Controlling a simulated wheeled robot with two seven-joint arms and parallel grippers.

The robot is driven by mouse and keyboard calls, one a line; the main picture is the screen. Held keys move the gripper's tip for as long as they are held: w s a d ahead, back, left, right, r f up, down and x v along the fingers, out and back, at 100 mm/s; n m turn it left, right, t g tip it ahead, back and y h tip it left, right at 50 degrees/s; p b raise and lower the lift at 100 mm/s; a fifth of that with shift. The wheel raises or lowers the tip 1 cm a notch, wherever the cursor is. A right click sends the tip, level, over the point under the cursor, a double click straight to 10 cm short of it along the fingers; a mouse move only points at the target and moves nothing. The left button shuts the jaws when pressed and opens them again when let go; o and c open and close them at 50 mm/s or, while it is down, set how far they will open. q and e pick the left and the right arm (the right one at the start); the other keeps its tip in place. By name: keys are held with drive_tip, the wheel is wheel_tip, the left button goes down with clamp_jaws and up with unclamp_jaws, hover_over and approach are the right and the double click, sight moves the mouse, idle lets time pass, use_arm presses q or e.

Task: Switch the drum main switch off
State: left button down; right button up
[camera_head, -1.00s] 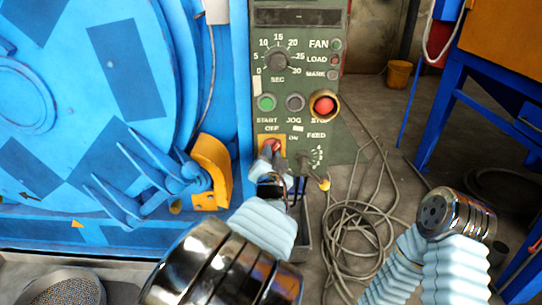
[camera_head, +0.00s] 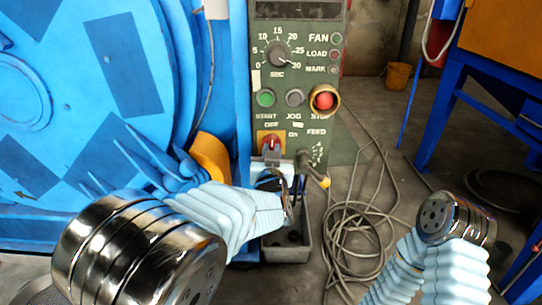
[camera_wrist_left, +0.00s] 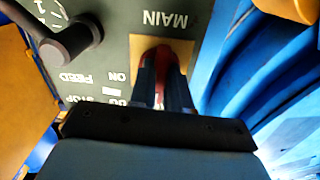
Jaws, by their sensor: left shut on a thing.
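The main switch has a red knob (camera_head: 271,143) on a yellow plate (camera_head: 259,136), low on the green control panel (camera_head: 302,75). OFF is printed above the plate and ON to its right. My left gripper (camera_head: 271,159) reaches the knob from below. In the left wrist view my two dark fingers (camera_wrist_left: 165,80) are closed around the red knob (camera_wrist_left: 163,56), on the yellow plate under the upside-down word MAIN. The fingers hide much of the knob, so its exact angle is hard to tell. My right gripper is out of view; only my right arm shows.
The panel also carries start, jog and red stop buttons (camera_head: 323,101). A feed lever (camera_head: 315,170) sticks out right of my left gripper. The blue drum (camera_head: 70,80) stands left. Cables (camera_head: 350,225) lie on the floor, and a grey box (camera_head: 286,250) sits below the panel.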

use_arm(q)
drive_tip(key=shift+w+r+n, duration=0.1)
drive_tip(key=shift+r+n, duration=0.05)
drive_tip(key=shift+n, duration=0.35)
drive_tip(key=c, duration=1.1)
unclamp_jaws()
drive_tip(key=s+p, duration=0.1)
drive_tip(key=s, duration=1.2)
drive_tip(key=shift+s+p, duration=0.4)
